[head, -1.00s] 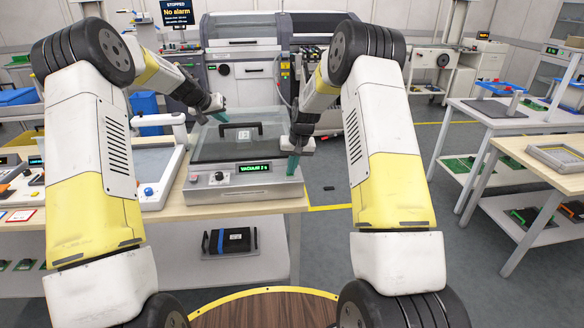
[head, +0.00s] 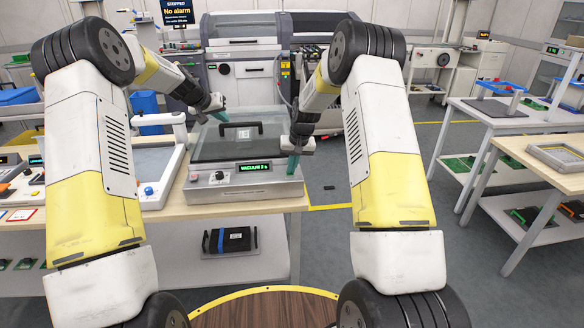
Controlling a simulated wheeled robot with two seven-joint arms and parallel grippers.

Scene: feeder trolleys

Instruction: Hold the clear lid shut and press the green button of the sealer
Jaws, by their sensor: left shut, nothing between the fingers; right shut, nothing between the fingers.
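The sealer (head: 207,196) stands on the wooden bench in the head view. The front display (head: 254,168) is lit green and reads something like "VACUUM 2 s". My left gripper (head: 222,115) is shut at the lid's back left; whether it touches the lid I cannot tell. My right gripper (head: 293,164) is shut and points down at the right end of the front panel. The green button is not visible; the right fingertips cover that area.
A white-framed device (head: 155,191) with a blue knob stands close left of the sealer. A tray with a black item (head: 229,240) lies on the lower shelf. Another bench (head: 560,178) is at the right, with open floor between.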

